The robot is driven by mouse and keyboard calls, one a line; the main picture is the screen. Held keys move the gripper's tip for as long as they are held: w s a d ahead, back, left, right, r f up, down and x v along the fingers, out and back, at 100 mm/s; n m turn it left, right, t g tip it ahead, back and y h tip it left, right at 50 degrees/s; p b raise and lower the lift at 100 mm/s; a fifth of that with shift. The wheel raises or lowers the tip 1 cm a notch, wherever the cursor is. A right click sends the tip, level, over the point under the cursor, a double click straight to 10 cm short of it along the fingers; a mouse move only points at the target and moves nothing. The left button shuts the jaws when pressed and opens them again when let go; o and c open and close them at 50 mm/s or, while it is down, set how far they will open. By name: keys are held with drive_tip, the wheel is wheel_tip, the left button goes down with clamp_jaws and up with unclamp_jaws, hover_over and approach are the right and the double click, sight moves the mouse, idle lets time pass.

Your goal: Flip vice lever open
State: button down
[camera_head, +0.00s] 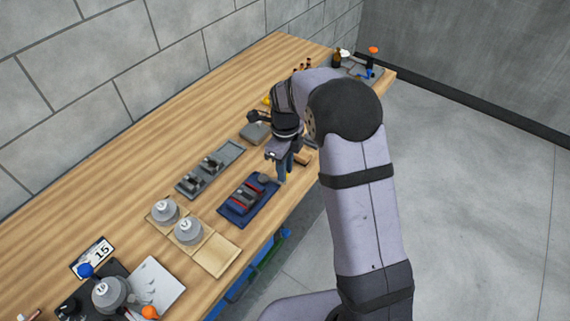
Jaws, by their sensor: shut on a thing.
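The vice (235,207) sits on the table, with a dark blue base and grey and red jaws on top. A grey rounded part shows at its upper right end. My gripper (281,177) points down at that end, close beside the grey part. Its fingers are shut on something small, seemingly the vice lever. The lever itself is too small and too hidden by the fingers to make out, so its angle cannot be told.
A grey fixture plate (210,168) lies left of the vice. A wooden board (222,256) with grey weights (187,231) is nearer. A grey block (255,132) stands behind. The table's right edge (296,205) is close to my gripper.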

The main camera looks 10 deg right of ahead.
drive_tip(key=m, duration=0.1)
drive_tip(key=s+a+m, duration=0.1)
drive_tip(key=m, duration=0.1)
drive_tip(key=shift+s, duration=0.3)
drive_tip(key=shift+s+a+r+m, duration=0.1)
drive_tip(key=shift+s+a+m, duration=0.25)
drive_tip(key=shift+m, duration=0.65)
drive_tip(key=c, duration=1.5)
unclamp_jaws()
drive_tip(key=shift+s, duration=0.1)
drive_tip(key=shift+c, duration=0.2)
wheel_tip(320, 180, up, 7)
drive_tip(key=b, duration=0.2)
drive_tip(key=shift+r, duration=0.15)
drive_tip(key=shift+s, duration=0.1)
